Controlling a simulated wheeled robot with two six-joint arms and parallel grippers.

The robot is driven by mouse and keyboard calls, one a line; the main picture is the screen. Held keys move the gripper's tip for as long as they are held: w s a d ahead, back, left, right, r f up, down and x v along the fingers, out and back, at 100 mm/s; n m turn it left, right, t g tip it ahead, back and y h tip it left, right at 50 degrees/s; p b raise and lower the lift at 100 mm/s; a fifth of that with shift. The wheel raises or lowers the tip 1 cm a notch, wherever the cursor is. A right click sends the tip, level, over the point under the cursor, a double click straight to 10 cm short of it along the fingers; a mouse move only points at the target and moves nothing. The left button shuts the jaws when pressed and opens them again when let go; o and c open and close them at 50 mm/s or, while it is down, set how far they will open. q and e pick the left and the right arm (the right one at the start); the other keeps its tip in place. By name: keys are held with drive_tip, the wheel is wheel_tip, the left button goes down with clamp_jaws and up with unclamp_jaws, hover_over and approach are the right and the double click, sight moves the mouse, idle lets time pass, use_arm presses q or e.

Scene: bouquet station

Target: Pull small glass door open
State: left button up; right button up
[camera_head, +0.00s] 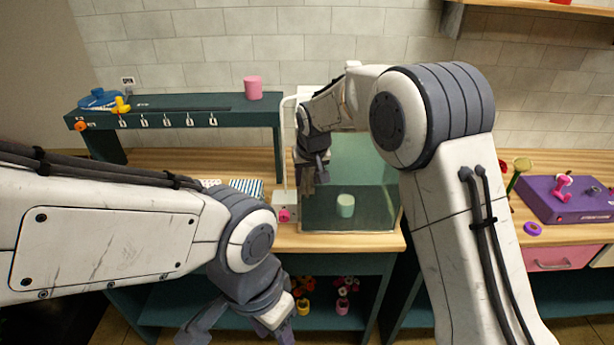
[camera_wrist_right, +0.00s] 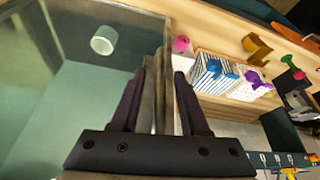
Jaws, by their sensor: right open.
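The small glass cabinet (camera_head: 375,205) stands on the wooden worktop, with a mint-green cylinder (camera_head: 345,205) inside behind greenish glass. The cylinder also shows through the glass in the right wrist view (camera_wrist_right: 104,40). My left gripper (camera_head: 235,325) hangs low, partly cut off at the bottom.
A dark green raised shelf (camera_head: 180,110) carries a pink cup (camera_head: 252,88). A striped packet (camera_head: 246,187) lies on the worktop. A purple box (camera_head: 565,202) is at the right.

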clamp_jaws()
idle(1.4)
